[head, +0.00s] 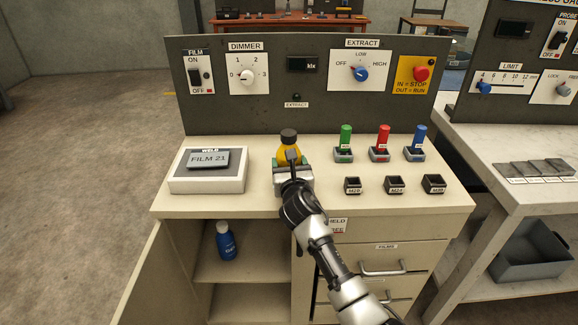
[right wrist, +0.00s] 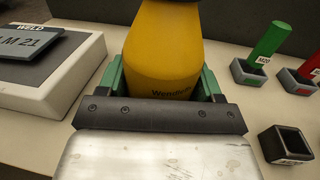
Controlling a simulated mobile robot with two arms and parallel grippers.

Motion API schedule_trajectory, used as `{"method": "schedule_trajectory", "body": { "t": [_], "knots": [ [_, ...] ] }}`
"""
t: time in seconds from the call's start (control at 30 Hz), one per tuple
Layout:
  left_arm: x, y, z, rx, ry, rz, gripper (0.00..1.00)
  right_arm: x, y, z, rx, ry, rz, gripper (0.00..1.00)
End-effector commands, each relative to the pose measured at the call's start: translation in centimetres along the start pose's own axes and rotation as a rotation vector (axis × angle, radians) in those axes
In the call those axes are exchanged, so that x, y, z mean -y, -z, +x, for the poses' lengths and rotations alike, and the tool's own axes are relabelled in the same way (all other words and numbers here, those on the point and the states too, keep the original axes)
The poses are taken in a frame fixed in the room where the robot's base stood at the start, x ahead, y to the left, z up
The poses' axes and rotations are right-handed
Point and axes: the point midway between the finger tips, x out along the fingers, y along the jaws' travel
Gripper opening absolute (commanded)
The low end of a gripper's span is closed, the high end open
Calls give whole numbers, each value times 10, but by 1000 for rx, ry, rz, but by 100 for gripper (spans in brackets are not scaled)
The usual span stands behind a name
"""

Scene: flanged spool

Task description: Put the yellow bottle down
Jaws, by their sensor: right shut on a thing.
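The yellow bottle (head: 287,156) with a dark cap stands upright above the middle of the cabinet top, in front of the control panel. My right gripper (head: 291,165) is around its lower body, shut on it with its green-sided fingers. The bottle (right wrist: 164,50) also fills the middle of the right wrist view, between the two fingers of the gripper (right wrist: 162,85). The gripper hides the bottle's base, so I cannot tell whether it touches the cabinet top. My left gripper is not in view.
The cabinet top (head: 220,203) is bare in front. A white weld box (head: 207,184) lies left of the bottle. Green, red and blue cylinders in holders and several empty black holders (head: 353,186) lie right. A blue bottle (head: 225,241) stands on the open shelf below.

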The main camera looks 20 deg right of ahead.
Motion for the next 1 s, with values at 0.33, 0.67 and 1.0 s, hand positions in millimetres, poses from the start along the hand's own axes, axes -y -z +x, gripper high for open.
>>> {"method": "schedule_trajectory", "body": {
  "t": [0.33, 0.67, 1.0],
  "knots": [
    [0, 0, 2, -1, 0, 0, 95, 0, 3, 0, 0, 1, 0, 91],
    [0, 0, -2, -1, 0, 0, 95, 0, -2, -1, 0, 1, 1, 91],
    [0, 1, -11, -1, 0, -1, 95, 1, 0, -59, -2, 0, -3, 91]
  ]
}}
